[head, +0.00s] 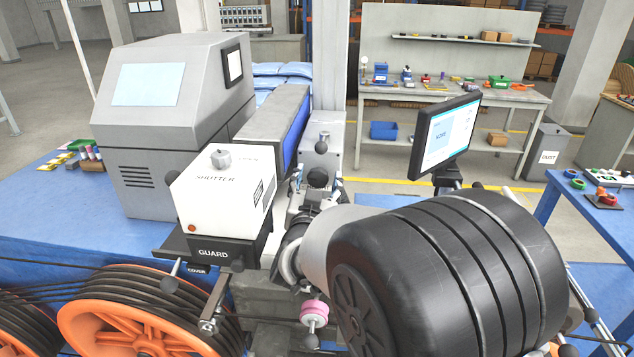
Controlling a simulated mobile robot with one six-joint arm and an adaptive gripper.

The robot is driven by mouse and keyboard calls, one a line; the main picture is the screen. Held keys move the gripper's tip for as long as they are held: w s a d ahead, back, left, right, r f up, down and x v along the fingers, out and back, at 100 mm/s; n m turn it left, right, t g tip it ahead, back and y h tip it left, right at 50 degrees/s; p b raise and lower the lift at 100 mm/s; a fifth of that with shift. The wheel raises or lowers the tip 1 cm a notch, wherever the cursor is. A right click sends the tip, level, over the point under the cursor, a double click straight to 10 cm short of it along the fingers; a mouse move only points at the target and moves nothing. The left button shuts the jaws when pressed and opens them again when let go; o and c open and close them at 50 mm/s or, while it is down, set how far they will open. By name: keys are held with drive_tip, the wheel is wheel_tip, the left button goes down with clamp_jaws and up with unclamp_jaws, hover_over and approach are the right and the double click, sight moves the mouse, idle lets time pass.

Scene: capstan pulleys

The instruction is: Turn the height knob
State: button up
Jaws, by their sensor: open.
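No label reading "height" is legible, so I cannot tell for certain which knob is the height knob. A round black knob (318,177) shows among the small metal parts in the middle of the head view. Another black knob (322,147) sits just above it, against a grey block. A grey knob (221,160) stands on top of the white shutter box. My gripper (317,186) appears small at the far end of my arm, with its fingers apart around the lower black knob. Contact cannot be made out. My arm hides much of the area at lower right.
The white shutter box (222,192) and black guard block (212,251) stand left of the gripper. Orange pulleys (140,325) with dark cables fill the lower left. A monitor (444,137) stands to the right. A pink disc (314,310) is below.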

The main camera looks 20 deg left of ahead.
drive_tip(key=v, duration=1.2)
drive_tip(key=shift+d+r, duration=0.1)
